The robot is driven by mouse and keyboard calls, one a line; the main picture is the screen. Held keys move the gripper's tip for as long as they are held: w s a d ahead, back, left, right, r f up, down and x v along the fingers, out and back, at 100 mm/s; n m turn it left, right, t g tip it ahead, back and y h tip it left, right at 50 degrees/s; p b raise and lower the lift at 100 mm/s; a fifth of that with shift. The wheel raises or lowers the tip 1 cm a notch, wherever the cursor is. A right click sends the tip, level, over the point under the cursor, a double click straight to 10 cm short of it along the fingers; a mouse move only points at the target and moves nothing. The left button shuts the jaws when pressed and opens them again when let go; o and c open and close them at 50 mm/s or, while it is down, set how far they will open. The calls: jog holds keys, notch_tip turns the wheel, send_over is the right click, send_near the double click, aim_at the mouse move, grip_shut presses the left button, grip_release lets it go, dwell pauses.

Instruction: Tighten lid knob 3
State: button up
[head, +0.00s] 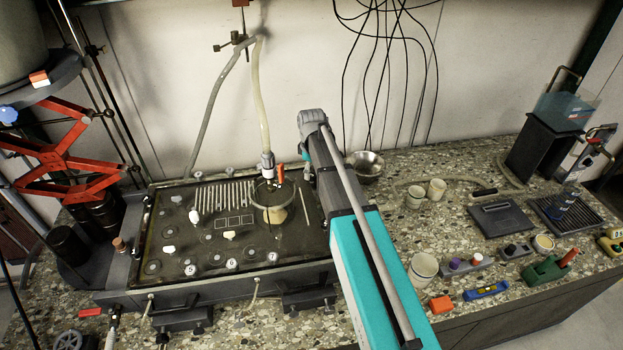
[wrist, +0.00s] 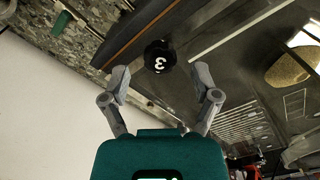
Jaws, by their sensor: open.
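Lid knob 3 (wrist: 159,57) is a round black knob with a white "3" on top, upper centre in the wrist view. It stands near a long edge of the dark tank lid (head: 250,246). My gripper (wrist: 160,79) is open, with one finger on each side of the view. The knob shows between and slightly beyond the fingertips, with visible gaps and no contact seen. In the head view my arm covers the right end of the tank and hides my gripper. I cannot pick out knob 3 there.
Several other round knobs line the lid's front. A metal bowl (head: 366,165) and a beige cup (head: 423,269) stand right of my arm.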

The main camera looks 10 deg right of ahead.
jog(key=shift+f+b, duration=0.6)
jog(key=shift+f, duration=0.3)
grip_shut()
